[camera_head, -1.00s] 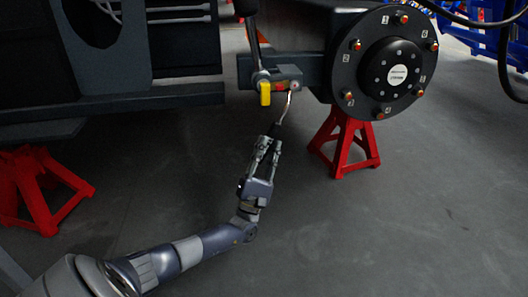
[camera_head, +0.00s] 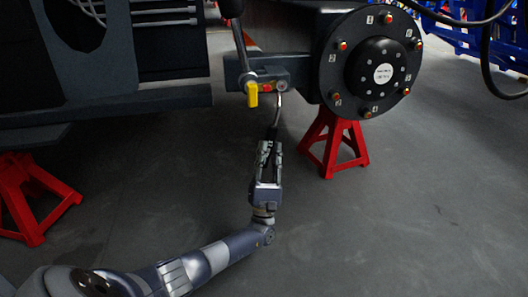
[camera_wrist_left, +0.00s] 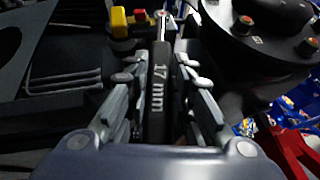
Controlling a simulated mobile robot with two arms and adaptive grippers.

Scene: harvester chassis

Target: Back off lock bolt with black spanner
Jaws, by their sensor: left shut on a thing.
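My left gripper (camera_head: 270,147) is shut on the black spanner (camera_head: 273,131), below the bracket. In the left wrist view the spanner's black handle (camera_wrist_left: 158,90) reads "17 mm" and lies between the fingers. Its bright metal end (camera_head: 279,101) points up at the lock bolt (camera_head: 281,86) on the grey bracket (camera_head: 266,76). The spanner's head seems to be at the bolt, but I cannot tell whether it is seated around it. The yellow knob (camera_head: 252,94) is just left of the bolt, with a red part (camera_head: 267,87) between them. My right gripper is not in view.
A large black wheel hub (camera_head: 371,64) with several orange-tipped studs is right of the bracket. Red stands (camera_head: 334,142) are below the hub and at the far left (camera_head: 31,195). A dark lever rod (camera_head: 240,45) rises above the bracket. The floor around my arm is clear.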

